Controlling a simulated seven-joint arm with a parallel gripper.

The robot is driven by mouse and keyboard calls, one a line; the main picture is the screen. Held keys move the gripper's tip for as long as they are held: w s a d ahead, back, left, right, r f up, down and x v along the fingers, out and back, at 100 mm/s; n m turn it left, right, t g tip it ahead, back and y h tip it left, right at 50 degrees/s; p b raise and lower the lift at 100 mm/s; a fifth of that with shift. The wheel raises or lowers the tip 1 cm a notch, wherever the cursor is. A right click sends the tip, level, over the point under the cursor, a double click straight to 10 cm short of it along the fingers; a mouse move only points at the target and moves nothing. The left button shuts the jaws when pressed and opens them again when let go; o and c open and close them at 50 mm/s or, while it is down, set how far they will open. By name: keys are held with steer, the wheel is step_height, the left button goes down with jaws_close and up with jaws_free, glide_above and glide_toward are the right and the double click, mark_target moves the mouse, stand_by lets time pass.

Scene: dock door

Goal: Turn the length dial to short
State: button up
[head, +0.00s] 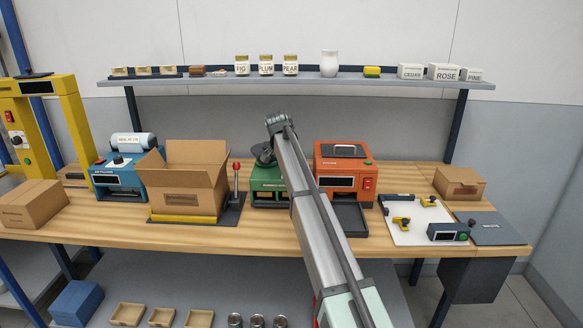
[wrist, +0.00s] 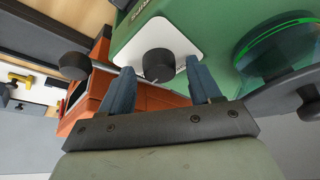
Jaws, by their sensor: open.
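The green machine (head: 268,184) stands mid-bench in the head view, partly covered by my arm. In the wrist view the green machine (wrist: 125,42) carries a white panel (wrist: 188,48) with a round black dial (wrist: 159,61). A small pale mark shows at the dial's lower edge. I cannot read any short or long marking. My gripper (wrist: 160,68) is open, with one blue finger on each side of the dial in the picture. I cannot tell whether either finger touches it. The fingers and the dial are hidden in the head view.
A black knob (wrist: 73,65) on a thin rod is left of my fingers in the wrist view. A dark green-ringed disc (wrist: 283,48) is close on the right. The orange machine (head: 343,165) is right of the green one; a red-knobbed lever (head: 236,182) and open carton (head: 185,188) are left.

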steer(key=shift+c, duration=0.4)
steer(key=c, duration=0.9)
steer(key=shift+c, duration=0.2)
steer(key=shift+n, duration=0.3)
steer(key=n+y, duration=0.1)
steer(key=n, duration=0.2)
steer(key=shift+s+d+t, duration=0.1)
steer(key=shift+t, duration=0.2)
steer(key=n+y, duration=0.1)
steer(key=n, duration=0.3)
steer(key=shift+d+y, duration=0.1)
steer(key=shift+y, duration=0.3)
steer(key=n+y, duration=0.1)
steer(key=n, duration=0.3)
steer(key=shift+d+y, duration=0.1)
steer(key=shift+y, duration=0.3)
steer(key=shift+n+g+y, duration=0.5)
steer(key=shift+n, duration=1.6)
